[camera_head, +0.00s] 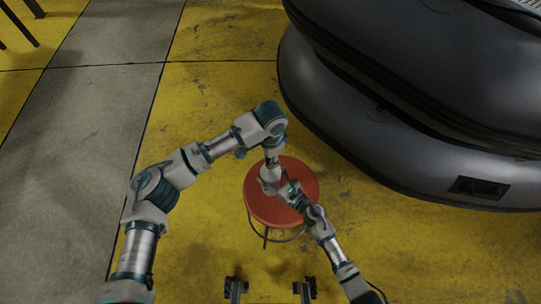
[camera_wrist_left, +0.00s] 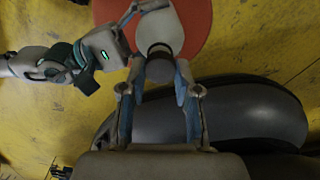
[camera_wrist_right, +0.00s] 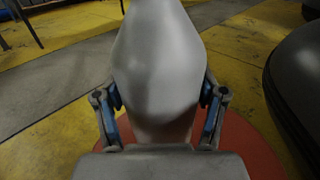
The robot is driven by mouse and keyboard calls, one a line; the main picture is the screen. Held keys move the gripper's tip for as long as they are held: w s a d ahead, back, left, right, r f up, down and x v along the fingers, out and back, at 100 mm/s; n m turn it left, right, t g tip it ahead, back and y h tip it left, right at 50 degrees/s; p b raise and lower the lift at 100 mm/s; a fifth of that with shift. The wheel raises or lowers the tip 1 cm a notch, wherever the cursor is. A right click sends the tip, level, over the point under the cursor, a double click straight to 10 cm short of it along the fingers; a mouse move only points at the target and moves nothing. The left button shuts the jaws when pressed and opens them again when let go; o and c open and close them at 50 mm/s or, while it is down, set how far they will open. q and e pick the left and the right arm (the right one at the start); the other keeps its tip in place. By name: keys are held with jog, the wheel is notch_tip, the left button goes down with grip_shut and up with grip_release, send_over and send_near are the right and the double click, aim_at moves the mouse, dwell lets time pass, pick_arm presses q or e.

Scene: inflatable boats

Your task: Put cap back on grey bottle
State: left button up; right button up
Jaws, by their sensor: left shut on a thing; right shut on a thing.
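The grey bottle (camera_wrist_right: 158,65) stands upright above the red stool, and its body fills the middle of the right wrist view. My right gripper (camera_wrist_right: 162,100) is shut around the bottle's sides. The bottle also shows in the left wrist view (camera_wrist_left: 165,20) and small in the head view (camera_head: 269,174). My left gripper (camera_wrist_left: 160,78) is shut on the dark grey cap (camera_wrist_left: 159,69). The cap is lined up at the bottle's dark neck; I cannot tell whether it is seated. In the head view my left wrist hides the cap.
The round red stool (camera_head: 288,208) stands under both grippers on the yellow floor. A large dark inflatable boat (camera_head: 400,140) lies close by at the right. The grey floor strip (camera_head: 100,100) at the left is clear.

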pick_arm(q)
jog(key=shift+d, duration=0.35)
jog(key=shift+f, duration=0.1)
jog(key=shift+a+f, duration=0.25)
jog(key=shift+f, duration=0.1)
